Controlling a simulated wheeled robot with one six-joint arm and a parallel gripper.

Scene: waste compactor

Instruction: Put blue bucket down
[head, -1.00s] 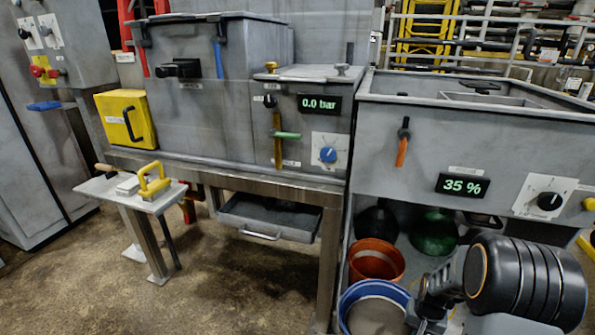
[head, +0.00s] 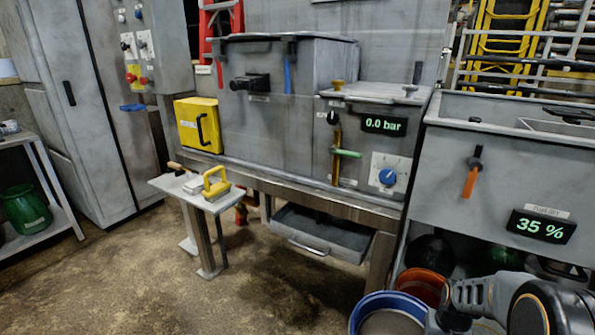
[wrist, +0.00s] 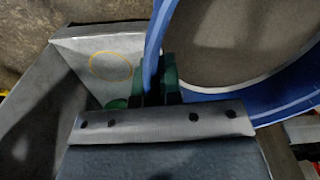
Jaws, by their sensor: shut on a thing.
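The blue bucket (head: 392,296) is at the bottom edge of the head view, right of the middle. Its grey inside faces up, and its lower part is cut off. My gripper (wrist: 158,78) is shut on its blue rim (wrist: 151,48) in the wrist view, with one dark green finger on each side of the wall. The bucket's inside fills the upper right of the wrist view. In the head view my arm reaches in from the lower right to the bucket. The bucket's underside is hidden, so I cannot tell what is beneath it.
An orange bucket (head: 422,286) is behind the blue one, under the right-hand machine. A pale surface with a yellow ring (wrist: 110,66) shows in the wrist view. A small stand (head: 192,190) holds tools at left. A drawer (head: 320,235) hangs under the bench. Open floor lies in front.

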